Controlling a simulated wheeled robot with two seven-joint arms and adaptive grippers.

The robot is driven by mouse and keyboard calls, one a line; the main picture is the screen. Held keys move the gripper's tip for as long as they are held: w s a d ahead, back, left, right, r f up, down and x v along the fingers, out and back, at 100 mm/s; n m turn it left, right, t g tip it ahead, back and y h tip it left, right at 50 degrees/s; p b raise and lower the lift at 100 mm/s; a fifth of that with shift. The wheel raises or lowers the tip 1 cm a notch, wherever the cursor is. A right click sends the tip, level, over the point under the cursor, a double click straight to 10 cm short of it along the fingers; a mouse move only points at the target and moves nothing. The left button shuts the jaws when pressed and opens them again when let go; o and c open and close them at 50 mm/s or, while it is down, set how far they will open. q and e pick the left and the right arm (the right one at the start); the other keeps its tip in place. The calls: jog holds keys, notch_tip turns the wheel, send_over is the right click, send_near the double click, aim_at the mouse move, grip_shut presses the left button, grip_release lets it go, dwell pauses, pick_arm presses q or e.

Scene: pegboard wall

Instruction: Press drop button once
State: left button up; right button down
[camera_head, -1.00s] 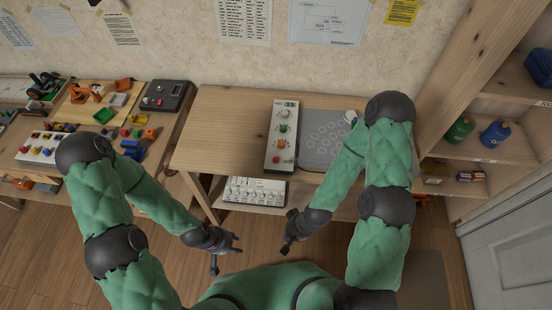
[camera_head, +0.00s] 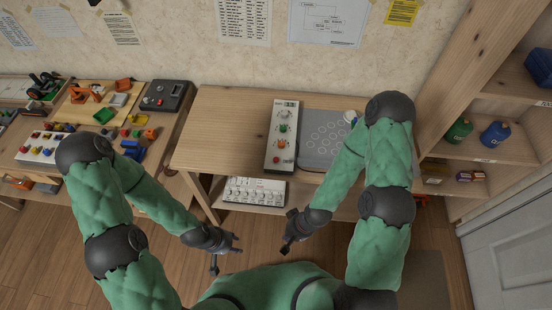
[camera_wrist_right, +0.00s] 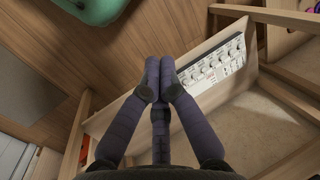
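A narrow grey control panel (camera_head: 273,150) lies on the wooden table, with a small display at its far end. It has a white knob (camera_head: 284,114), a green one (camera_head: 283,128), an orange one (camera_head: 281,143) and a red round button (camera_head: 276,160) nearest me. The labels are too small to read, so I cannot tell which control is the drop button. My left gripper (camera_head: 226,254) is open and empty, low in front of the table. My right gripper (camera_head: 287,246) hangs in front of the table, apart from the panel. The right wrist view shows its fingers (camera_wrist_right: 160,78) together, with nothing between them.
A grey plate with circles (camera_head: 322,138) lies right of the panel, partly behind my right arm. A white box with knobs (camera_head: 255,191) sits on the lower shelf. A dark box with a red button (camera_head: 166,96) stands on the cluttered left bench. Shelves (camera_head: 490,150) stand right.

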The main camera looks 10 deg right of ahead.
jog(key=w+r+n+t+p, duration=0.2)
jog(key=w+r+t+p, duration=0.15)
jog(key=w+r, duration=0.95)
notch_tip(320, 180, up, 13)
jog(key=n+t+y+p, duration=0.1)
jog(key=n+t+p, duration=0.1)
jog(key=n+t, duration=0.15)
send_over(277, 161)
jog(key=shift+d+m, duration=0.1)
jog(key=shift+m, duration=0.35)
notch_tip(277, 161, down, 7)
jog(key=b, duration=0.7)
jog(key=shift+f+b, duration=0.85)
jog(key=shift+f, duration=0.05)
jog(key=shift+f, duration=0.1)
jog(key=shift+f, duration=0.3)
